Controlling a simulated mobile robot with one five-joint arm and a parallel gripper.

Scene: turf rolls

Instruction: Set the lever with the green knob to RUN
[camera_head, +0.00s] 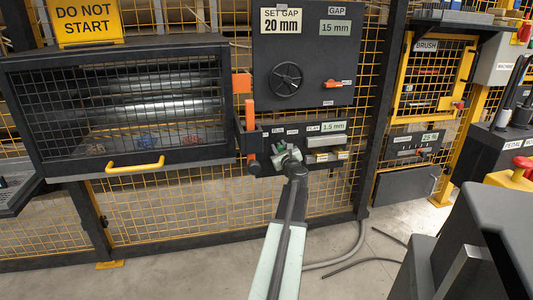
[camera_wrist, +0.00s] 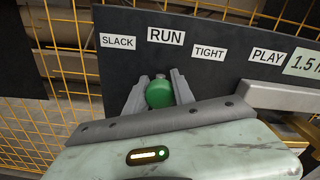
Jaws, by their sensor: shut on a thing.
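The green knob (camera_wrist: 160,94) shows in the wrist view between the two fingers of my gripper (camera_wrist: 157,88), which is shut on it. The knob stands below the RUN label (camera_wrist: 165,36) and slightly left of its middle. The SLACK label (camera_wrist: 117,41) is up and to the left, and the TIGHT label (camera_wrist: 209,52) up and to the right. The lever's shaft is hidden behind the knob and fingers. In the head view my gripper (camera_head: 287,155) is at the dark panel (camera_head: 270,140) under the gap board, and the knob is hard to make out there.
A PLAY label (camera_wrist: 267,56) and a 1.5 mm readout (camera_head: 334,126) are right of the lever labels. An orange upright handle (camera_head: 250,115) stands close on the left. A caged machine with a yellow handle (camera_head: 135,165) is further left. Yellow mesh fencing surrounds the panel.

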